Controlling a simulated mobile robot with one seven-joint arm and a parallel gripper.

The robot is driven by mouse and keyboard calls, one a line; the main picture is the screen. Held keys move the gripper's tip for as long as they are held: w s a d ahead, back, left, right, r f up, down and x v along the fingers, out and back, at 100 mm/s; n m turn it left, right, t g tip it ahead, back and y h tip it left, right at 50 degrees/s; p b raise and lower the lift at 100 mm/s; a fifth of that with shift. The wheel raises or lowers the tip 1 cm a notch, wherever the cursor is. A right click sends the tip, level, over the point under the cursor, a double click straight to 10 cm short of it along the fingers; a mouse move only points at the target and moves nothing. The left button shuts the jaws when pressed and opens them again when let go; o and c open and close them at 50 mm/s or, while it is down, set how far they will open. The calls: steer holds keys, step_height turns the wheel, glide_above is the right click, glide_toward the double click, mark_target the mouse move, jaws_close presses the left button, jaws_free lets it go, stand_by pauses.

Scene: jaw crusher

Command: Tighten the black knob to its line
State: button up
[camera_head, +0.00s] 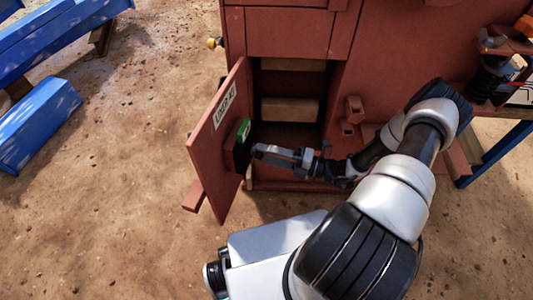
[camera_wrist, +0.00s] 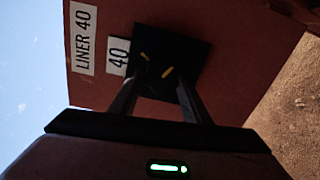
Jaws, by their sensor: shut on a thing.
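The black knob (camera_wrist: 178,50) sits on the inner face of the open red door (camera_wrist: 230,90). In the wrist view it looks like a dark square with two short yellow marks, which stand apart and slanted at different angles. My gripper (camera_wrist: 162,80) has a finger on each side of the knob's dark middle and is shut on it. In the head view my gripper (camera_head: 256,152) reaches the black knob (camera_head: 235,158) from the right. Deep shadow hides the exact finger contact.
A label reading LINER 40 (camera_wrist: 82,38) and a smaller 40 label (camera_wrist: 118,56) are on the door. The red crusher body (camera_head: 290,35) has an open compartment (camera_head: 290,135) behind my gripper. Blue beams (camera_head: 40,125) lie at left. Dirt ground is clear left of the door.

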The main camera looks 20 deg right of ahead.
stand_by(0.3)
steer(key=o, duration=1)
steer(key=shift+o, duration=0.2)
steer(key=v, duration=1.7)
steer(key=shift+d+p, duration=0.2)
steer(key=shift+p, duration=0.2)
steer(key=shift+s, duration=0.1)
